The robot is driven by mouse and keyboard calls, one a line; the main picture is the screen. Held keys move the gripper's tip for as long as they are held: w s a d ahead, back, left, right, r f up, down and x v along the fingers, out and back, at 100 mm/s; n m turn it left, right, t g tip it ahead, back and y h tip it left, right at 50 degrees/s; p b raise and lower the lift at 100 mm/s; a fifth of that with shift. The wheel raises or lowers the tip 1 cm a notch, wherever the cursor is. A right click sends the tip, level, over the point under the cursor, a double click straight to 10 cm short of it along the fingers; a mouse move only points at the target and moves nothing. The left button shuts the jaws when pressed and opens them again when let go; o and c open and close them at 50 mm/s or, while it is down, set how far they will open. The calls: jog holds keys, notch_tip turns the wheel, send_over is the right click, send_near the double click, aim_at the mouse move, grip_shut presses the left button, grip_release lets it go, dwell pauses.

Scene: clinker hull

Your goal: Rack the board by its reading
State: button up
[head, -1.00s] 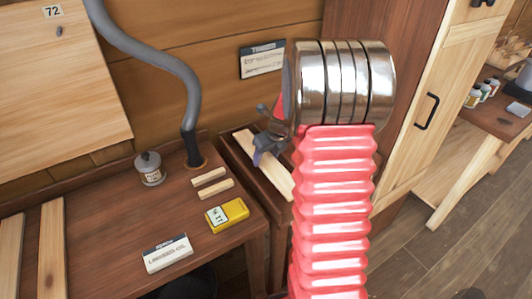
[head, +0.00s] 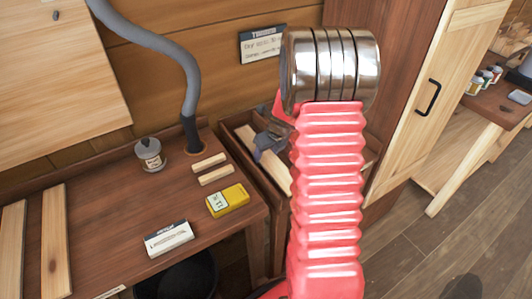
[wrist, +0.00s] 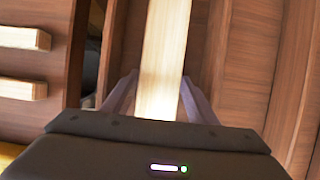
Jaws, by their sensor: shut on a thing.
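A pale board (head: 277,176) leans down into a dark wooden rack (head: 282,228) at the right end of the bench. My gripper (head: 268,146) is shut on the board near its upper part, just above the rack. In the wrist view the board (wrist: 166,45) runs away between my two fingers (wrist: 158,98), with brown rack walls on both sides. The board's far end is hidden. A yellow meter (head: 228,201) lies on the bench with a small display; its digits look like 11. A sign (head: 262,45) hangs on the wall above the rack, its text too small to read surely.
The bench (head: 110,215) holds two short sticks (head: 212,168), a small jar (head: 149,154), a white label card (head: 169,238) and longer boards (head: 54,240) at left. A grey hose (head: 165,65) rises behind. A tall cupboard (head: 425,110) stands to the right.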

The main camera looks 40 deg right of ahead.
jog(key=shift+f, duration=0.25)
dwell(0.4)
jog(key=o, duration=1.3)
jog(key=shift+r, duration=0.1)
jog(key=v, duration=1.3)
jog(key=shift+s+r, duration=0.15)
jog(key=shift+r, duration=0.05)
